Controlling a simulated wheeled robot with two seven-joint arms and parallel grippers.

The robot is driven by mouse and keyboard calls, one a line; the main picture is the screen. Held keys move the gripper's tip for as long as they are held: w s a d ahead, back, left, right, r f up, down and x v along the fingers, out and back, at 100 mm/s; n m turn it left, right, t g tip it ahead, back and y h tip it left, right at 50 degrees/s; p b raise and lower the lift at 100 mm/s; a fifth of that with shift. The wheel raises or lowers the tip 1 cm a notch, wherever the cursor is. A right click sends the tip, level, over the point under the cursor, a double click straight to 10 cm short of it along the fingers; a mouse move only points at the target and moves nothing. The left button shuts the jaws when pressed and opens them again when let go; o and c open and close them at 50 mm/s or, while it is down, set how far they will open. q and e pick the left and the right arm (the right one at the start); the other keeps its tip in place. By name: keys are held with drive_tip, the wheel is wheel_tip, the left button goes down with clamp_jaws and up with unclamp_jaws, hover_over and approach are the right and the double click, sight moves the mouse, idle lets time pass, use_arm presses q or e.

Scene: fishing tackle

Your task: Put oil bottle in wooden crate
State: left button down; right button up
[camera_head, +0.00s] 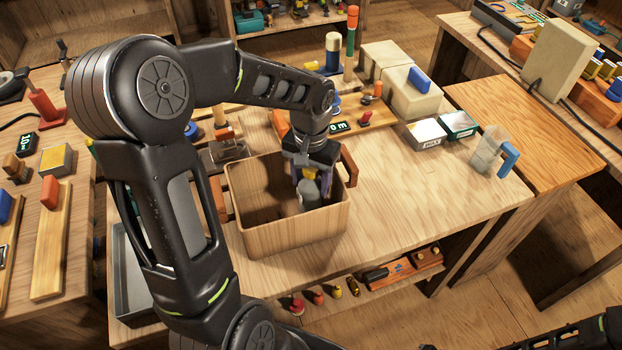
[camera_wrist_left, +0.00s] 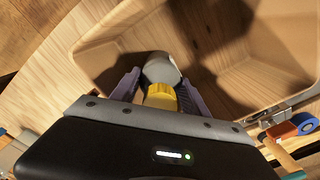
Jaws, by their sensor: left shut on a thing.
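The wooden crate (camera_head: 290,232) stands on the workbench in the head view, and its inside also fills much of the left wrist view (camera_wrist_left: 225,50). My left gripper (camera_head: 310,185) points down inside the crate's opening, near its right side. It is shut on the oil bottle (camera_head: 309,193), a grey bottle with a yellow cap. In the left wrist view the bottle (camera_wrist_left: 161,69) sits between the purple fingers, cap toward the wrist. I cannot tell whether its base touches the crate floor. My right gripper is out of view.
A clear jug with a blue handle (camera_head: 490,152) stands to the right. Small boxes (camera_head: 425,134) and pale blocks (camera_head: 410,92) are behind it. A grey metal tray (camera_head: 128,270) lies left of the crate. The bench right of the crate is clear.

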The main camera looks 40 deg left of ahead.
use_arm(q)
drive_tip(key=c, duration=0.6)
unclamp_jaws()
drive_tip(key=shift+o, duration=0.2)
wheel_tip(320, 180, up, 12)
drive_tip(key=shift+r, duration=0.1)
